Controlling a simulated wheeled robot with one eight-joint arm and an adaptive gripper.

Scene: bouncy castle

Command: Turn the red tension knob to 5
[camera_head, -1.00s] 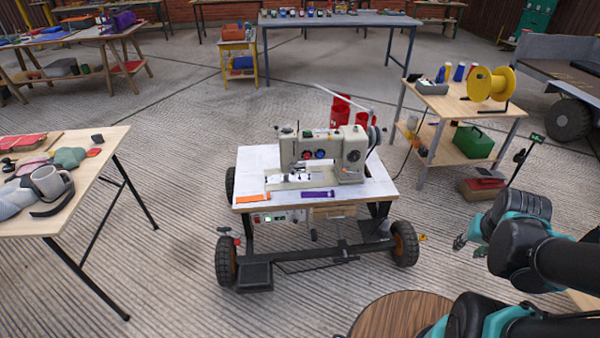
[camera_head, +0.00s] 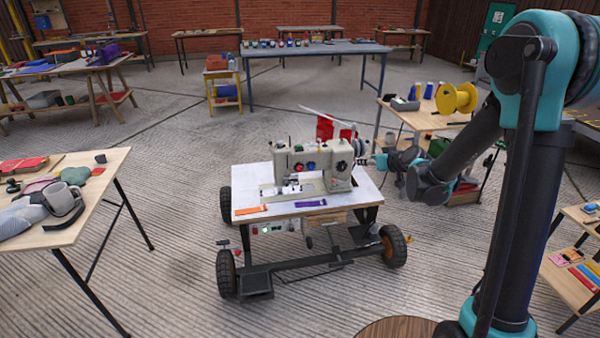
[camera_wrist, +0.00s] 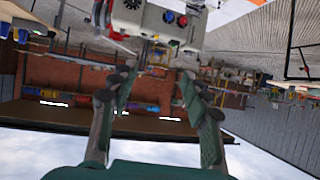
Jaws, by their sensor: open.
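The pale sewing machine (camera_head: 335,180) stands on a white-topped wheeled table (camera_head: 247,195) in the head view. On its front are a small red knob (camera_head: 298,167) and a blue knob (camera_head: 311,165) to its right. In the wrist view, which is upside down, the machine shows at the top with the red knob (camera_wrist: 182,20) and the blue knob (camera_wrist: 168,17). The knob's numbers are too small to read. My gripper (camera_head: 372,161) is just right of the machine's handwheel end. Its open fingers (camera_wrist: 155,85) hold nothing and are apart from the red knob.
An orange strip (camera_head: 250,210) and a purple strip (camera_head: 310,203) lie on the table's front edge. A side table with a yellow spool (camera_head: 455,98) is behind my arm.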

